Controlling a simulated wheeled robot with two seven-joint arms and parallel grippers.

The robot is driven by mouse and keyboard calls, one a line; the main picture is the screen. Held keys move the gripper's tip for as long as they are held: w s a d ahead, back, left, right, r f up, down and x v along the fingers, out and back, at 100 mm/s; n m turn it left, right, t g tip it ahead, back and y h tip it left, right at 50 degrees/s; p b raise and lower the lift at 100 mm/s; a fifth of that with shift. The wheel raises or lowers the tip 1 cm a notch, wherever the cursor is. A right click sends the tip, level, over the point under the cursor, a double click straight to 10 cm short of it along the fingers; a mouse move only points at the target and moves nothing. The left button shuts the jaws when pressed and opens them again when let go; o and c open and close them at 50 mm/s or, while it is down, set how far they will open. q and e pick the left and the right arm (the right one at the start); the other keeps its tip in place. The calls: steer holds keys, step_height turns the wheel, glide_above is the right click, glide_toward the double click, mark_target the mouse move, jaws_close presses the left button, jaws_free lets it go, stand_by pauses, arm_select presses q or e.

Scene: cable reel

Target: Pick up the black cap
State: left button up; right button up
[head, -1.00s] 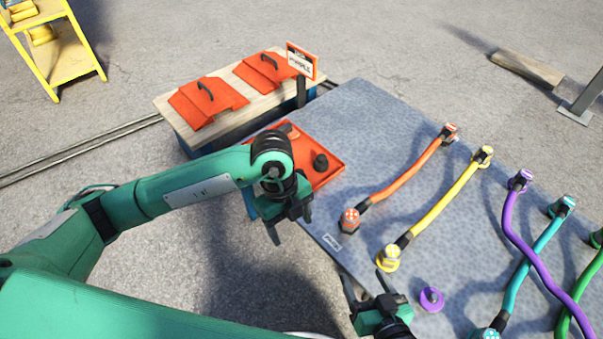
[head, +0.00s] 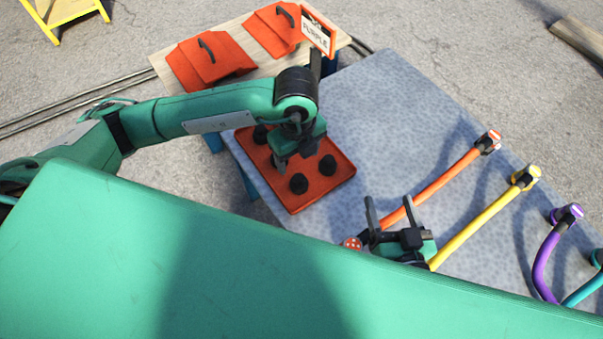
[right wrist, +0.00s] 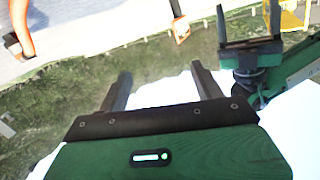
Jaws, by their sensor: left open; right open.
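Several black caps sit in the orange tray (head: 312,196) on the table's near-left corner: one cap (head: 298,184) near the front, one cap (head: 327,165) to its right, one cap (head: 260,135) at the back left. My left gripper (head: 294,160) is open and over the tray, pointing down, close behind the front cap. It partly hides the tray, and I cannot tell whether it touches a cap. It also shows in the right wrist view (right wrist: 248,20). My right gripper (head: 390,208) is open and empty over the orange cable, right of the tray; its fingers show in the right wrist view (right wrist: 160,88).
An orange cable (head: 440,184), a yellow cable (head: 478,217) and a purple cable (head: 543,263) lie on the grey table (head: 385,105). My green arm covers the foreground.

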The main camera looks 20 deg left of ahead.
arm_select(q)
steer(key=b, duration=0.1)
glide_above(299, 177)
steer(key=f, duration=0.6)
steer(key=shift+s, duration=0.35)
steer(key=shift+w+f, duration=0.1)
steer(key=shift+f, duration=0.45)
steer(key=f+b, duration=0.1)
steer(key=f, duration=0.3)
steer(key=shift+w+f+b, duration=0.2)
steer(key=shift+f+b, duration=0.05)
steer(key=shift+b, duration=0.15)
steer(key=c, duration=1)
arm_select(e)
steer(key=w+d+r+t, duration=0.1)
steer(key=d+r+t, duration=0.1)
steer(key=r+t, duration=0.2)
steer(key=w+d+r+t, duration=0.1)
steer(key=r+t, duration=0.3)
steer(key=r, duration=0.5)
steer(key=shift+d+r+t+y, duration=0.3)
steer(key=shift+d+t, duration=0.1)
arm_select(q)
steer(key=shift+r, duration=0.1)
steer(key=shift+c, duration=0.2)
arm_select(e)
steer(key=shift+w, duration=0.1)
